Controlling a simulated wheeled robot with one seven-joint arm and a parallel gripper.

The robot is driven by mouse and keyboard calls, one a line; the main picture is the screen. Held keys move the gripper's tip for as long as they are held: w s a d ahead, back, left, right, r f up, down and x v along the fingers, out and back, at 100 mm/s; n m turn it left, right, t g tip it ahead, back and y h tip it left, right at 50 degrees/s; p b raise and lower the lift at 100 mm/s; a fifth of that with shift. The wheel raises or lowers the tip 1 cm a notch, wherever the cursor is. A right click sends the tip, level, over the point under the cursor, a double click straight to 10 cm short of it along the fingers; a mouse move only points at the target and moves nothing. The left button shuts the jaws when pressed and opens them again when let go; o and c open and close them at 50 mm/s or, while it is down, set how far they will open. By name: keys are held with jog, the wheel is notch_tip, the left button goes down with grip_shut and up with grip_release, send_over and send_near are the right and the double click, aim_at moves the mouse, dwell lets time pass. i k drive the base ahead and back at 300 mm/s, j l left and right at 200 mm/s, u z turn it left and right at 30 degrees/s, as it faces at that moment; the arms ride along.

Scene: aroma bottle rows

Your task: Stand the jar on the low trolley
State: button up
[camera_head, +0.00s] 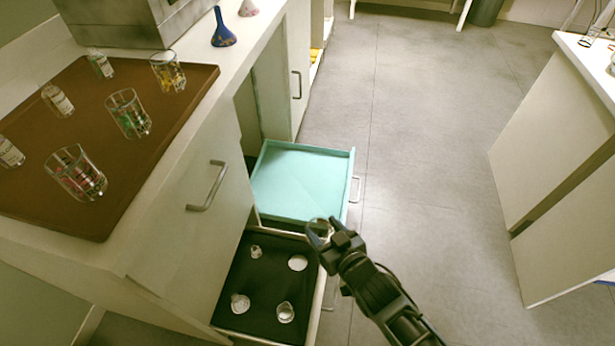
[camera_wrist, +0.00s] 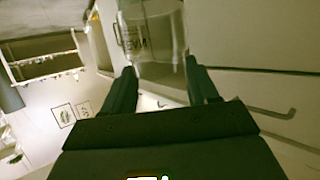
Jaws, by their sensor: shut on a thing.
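My gripper (camera_head: 333,238) is shut on a clear glass jar (camera_head: 319,230) and holds it above the right edge of the open drawers. In the wrist view the jar (camera_wrist: 150,32) sits between the two fingers (camera_wrist: 160,78), with dark lettering on its glass; its top is cut off by the frame. Left of and beyond the gripper is a low turquoise, rimmed surface (camera_head: 300,180), empty, with a handle on its right side. It looks like a pulled-out drawer; I cannot tell whether it is the low trolley. No other trolley is clear.
Nearer, an open drawer with a dark lining (camera_head: 266,278) holds several small glass items. A brown mat (camera_head: 85,150) on the counter at left carries several glasses and bottles. A blue funnel (camera_head: 223,30) stands behind it. The floor (camera_head: 430,160) at centre right is clear; a white cabinet stands right.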

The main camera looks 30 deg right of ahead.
aim_at(318, 202)
jog(key=i+l+u, duration=0.1)
jog(key=l, duration=0.25)
jog(key=i+l+u, duration=0.1)
jog(key=l, duration=0.3)
jog(key=i+l+u, duration=0.1)
jog(key=i+l, duration=0.15)
jog(key=l, duration=0.15)
jog(key=i+l, duration=0.1)
jog(key=l, duration=0.3)
jog(key=i+l+u, duration=0.15)
jog(key=l, duration=0.25)
jog(key=i+l, duration=0.15)
